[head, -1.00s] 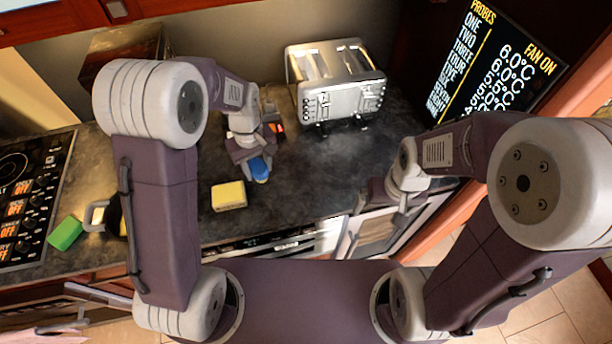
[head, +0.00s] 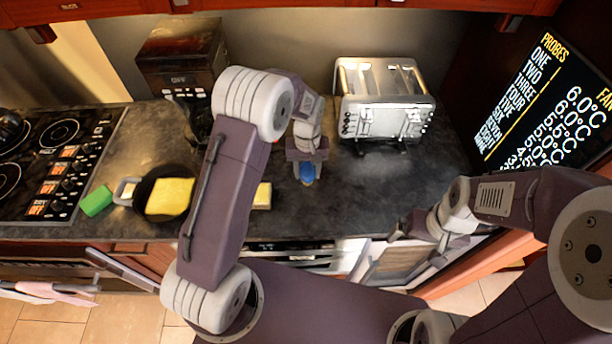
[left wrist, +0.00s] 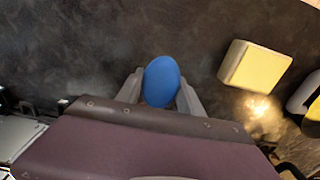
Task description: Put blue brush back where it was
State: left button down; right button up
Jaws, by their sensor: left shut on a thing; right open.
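The blue brush (head: 307,172) is between the fingers of my left gripper (head: 306,168), over the dark counter in front of the toaster. In the left wrist view, its rounded blue end (left wrist: 161,80) shows between the two grey fingertips (left wrist: 160,90), which are shut on it. The rest of the brush is hidden by the gripper. I cannot tell whether it touches the counter. My right gripper (head: 412,230) is open and empty near the counter's front edge at right.
A silver toaster (head: 384,105) stands behind the left gripper. A yellow block (head: 262,196) lies to its left, partly hidden by my arm. A pan with a yellow thing (head: 170,196), a green block (head: 97,201) and the stove (head: 68,165) are further left. The counter right of the gripper is clear.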

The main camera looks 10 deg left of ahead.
aim_at(306, 179)
pick_arm(q)
jog(key=shift+w+a+f, duration=0.15)
jog(key=shift+a+f, duration=0.1)
jog(key=shift+a, duration=0.1)
jog(key=f+p, duration=0.1)
jog(key=f, duration=0.2)
jog(key=shift+d+f, duration=0.2)
jog(key=shift+a+f, duration=0.1)
jog(key=shift+f, duration=0.2)
jog(key=shift+f, duration=0.1)
jog(key=c, duration=0.7)
grip_release()
jog(key=shift+c, duration=0.2)
